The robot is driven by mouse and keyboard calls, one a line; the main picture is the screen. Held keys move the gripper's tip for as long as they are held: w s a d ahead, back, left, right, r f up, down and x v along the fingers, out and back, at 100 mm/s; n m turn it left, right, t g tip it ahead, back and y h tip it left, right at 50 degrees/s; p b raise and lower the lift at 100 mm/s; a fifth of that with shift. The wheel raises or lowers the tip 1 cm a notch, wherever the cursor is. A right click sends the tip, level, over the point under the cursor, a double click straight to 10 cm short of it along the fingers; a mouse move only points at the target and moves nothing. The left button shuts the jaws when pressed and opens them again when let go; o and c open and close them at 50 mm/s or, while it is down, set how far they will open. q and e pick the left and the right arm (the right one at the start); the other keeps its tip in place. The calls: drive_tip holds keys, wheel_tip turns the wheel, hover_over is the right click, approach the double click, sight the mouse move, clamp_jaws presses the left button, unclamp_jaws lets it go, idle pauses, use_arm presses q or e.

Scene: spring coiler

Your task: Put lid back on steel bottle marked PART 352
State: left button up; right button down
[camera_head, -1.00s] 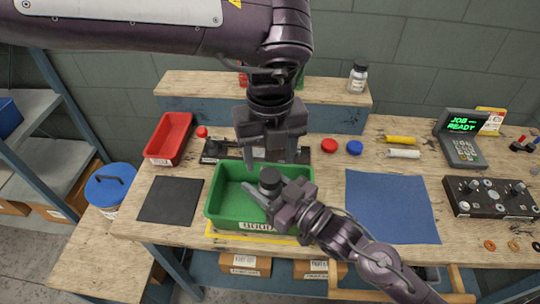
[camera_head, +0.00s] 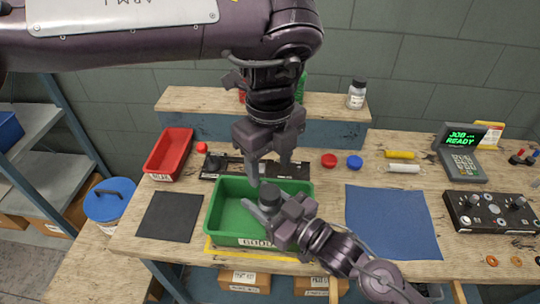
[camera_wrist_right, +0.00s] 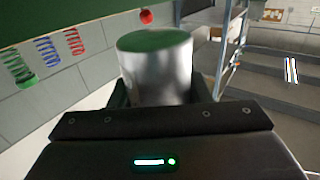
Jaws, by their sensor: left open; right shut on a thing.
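My right gripper (camera_head: 262,207) is shut on a steel cylinder with a dark round top (camera_head: 270,195), above the green tray (camera_head: 212,210). In the right wrist view the steel cylinder (camera_wrist_right: 158,75) stands between the fingers, its end face reflecting green. I cannot read a PART 352 mark on it, nor tell whether it is the bottle or its lid. My left gripper (camera_head: 269,174) is open and empty, pointing down just above and beyond the held cylinder, apart from it. The left arm hides part of the shelf and bench behind.
A red bin (camera_head: 168,154) and black mat (camera_head: 170,217) lie left; a blue mat (camera_head: 388,222) lies right. A red disc (camera_head: 329,160) and blue disc (camera_head: 354,162) lie behind. A capped bottle (camera_head: 357,95) stands on the shelf (camera_head: 190,99). A control box (camera_head: 491,212) stands right.

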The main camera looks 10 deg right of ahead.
sight(270, 191)
use_arm(q)
wheel_tip(270, 191, down, 7)
drive_tip(key=shift+r, duration=0.15)
drive_tip(key=shift+c, duration=0.3)
drive_tip(key=c, duration=0.9)
drive_tip(key=o, duration=1.1)
wheel_tip(270, 191, up, 12)
drive_tip(key=shift+r, duration=0.1)
